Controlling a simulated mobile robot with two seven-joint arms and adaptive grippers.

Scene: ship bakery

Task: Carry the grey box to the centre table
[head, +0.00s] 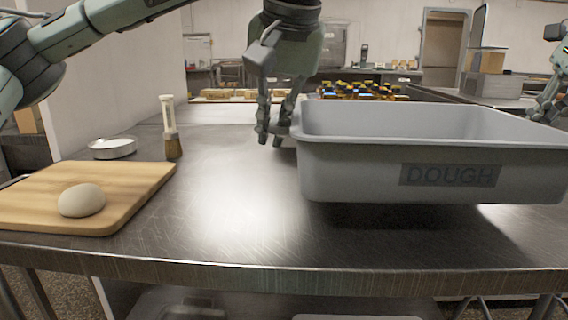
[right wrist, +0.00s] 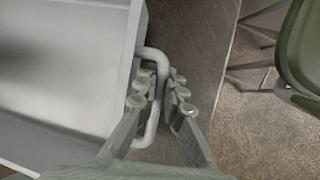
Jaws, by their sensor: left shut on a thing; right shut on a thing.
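The grey box (head: 350,175) is a wide, open tub marked DOUGH, at the right of the head view. It looks level and seems to hang slightly above the steel table, with a shadow below. My left gripper (head: 277,132) is shut at the box's left end; the handle there is mostly hidden. My right gripper (head: 545,103) is partly cut off at the right edge of the head view. In the right wrist view, the right gripper (right wrist: 158,88) is shut on the pale bar handle (right wrist: 152,128) at the box's end. The box's inside (right wrist: 75,60) looks empty there.
The steel table (head: 230,225) carries a wooden board (head: 130,180) with a dough ball (head: 82,200), a brush (head: 171,130) and a white dish (head: 112,148) at left. Jars (head: 365,92) stand behind the box. A green chair (right wrist: 300,50) is beside the table.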

